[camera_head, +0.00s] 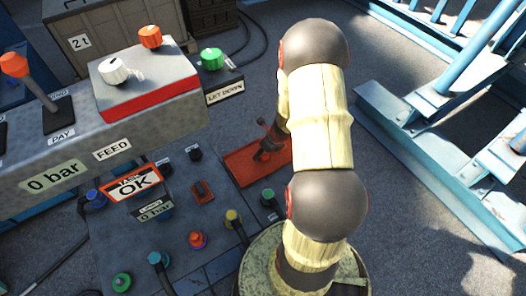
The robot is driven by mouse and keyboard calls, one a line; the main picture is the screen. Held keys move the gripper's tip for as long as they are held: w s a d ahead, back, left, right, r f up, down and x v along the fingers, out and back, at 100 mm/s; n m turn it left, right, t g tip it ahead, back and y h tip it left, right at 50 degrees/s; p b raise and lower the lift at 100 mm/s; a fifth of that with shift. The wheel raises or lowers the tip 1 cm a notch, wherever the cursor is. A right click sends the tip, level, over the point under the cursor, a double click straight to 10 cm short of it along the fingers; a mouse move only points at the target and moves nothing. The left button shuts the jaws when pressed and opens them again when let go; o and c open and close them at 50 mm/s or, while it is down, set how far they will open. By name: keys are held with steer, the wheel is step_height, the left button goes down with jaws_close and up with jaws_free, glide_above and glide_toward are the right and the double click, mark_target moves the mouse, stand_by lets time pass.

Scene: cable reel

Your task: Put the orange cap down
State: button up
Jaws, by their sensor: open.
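An orange cap (150,37) sits upright on the back of a grey box with a red base, on the long console at the upper left. A white cap (114,70) lies in front of it on the same box. My gripper (262,148) seems to be the dark shape beyond my arm, low over a red plate (245,167), well to the right of and below the orange cap. My arm partly hides it. It is open, and I see no cap in it. Whether it touches the plate I cannot tell.
A green knob (211,58) stands on the "LET DOWN" panel. An orange-topped lever (15,65) rises at the left. Blue steel framing (430,165) stands at the right, with bare floor between.

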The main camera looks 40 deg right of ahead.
steer(key=p+v, duration=0.6)
steer(key=v, duration=0.6)
steer(key=shift+r, duration=0.1)
